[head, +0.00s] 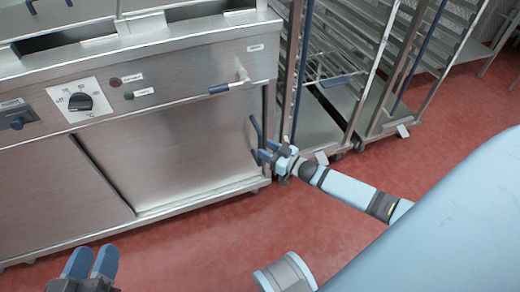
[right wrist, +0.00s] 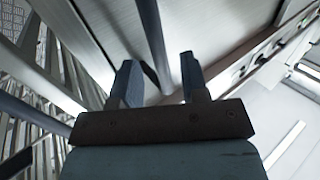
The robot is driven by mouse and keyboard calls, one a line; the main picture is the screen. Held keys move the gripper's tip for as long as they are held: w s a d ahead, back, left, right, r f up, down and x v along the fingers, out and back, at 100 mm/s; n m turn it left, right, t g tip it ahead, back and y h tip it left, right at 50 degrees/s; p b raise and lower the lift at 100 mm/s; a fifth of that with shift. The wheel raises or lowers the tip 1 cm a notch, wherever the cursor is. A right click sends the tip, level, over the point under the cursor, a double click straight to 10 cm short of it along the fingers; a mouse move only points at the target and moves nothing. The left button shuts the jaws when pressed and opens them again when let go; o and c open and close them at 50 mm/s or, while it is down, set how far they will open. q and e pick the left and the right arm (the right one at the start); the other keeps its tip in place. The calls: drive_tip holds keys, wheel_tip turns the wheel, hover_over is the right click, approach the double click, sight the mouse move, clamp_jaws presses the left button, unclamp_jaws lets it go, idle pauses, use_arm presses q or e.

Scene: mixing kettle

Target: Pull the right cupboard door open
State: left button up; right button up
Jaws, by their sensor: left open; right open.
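The right cupboard door (head: 175,155) is a plain steel panel that looks shut. Its dark blue bar handle (head: 256,130) stands upright near the door's right edge. My right gripper (head: 264,153) is at the handle's lower part, with its blue fingers pointing at the door. In the right wrist view, the handle (right wrist: 152,35) runs down between the two open fingers (right wrist: 160,80); I cannot tell whether they touch it. My left gripper (head: 91,264) is open and empty at the bottom left of the head view, well away from the door.
A control panel with a black knob (head: 80,102) and a tap with a blue lever (head: 228,87) sit above the doors. Wheeled metal racks (head: 345,70) stand close by on the right. The red floor (head: 190,250) before the cupboard is clear.

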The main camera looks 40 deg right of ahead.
drive_tip(key=shift+b+x, duration=0.4)
drive_tip(key=shift+x, duration=1.2)
use_arm(q)
drive_tip(key=shift+w+a+m, duration=0.15)
drive_tip(key=shift+w+m, duration=0.15)
use_arm(e)
clamp_jaws()
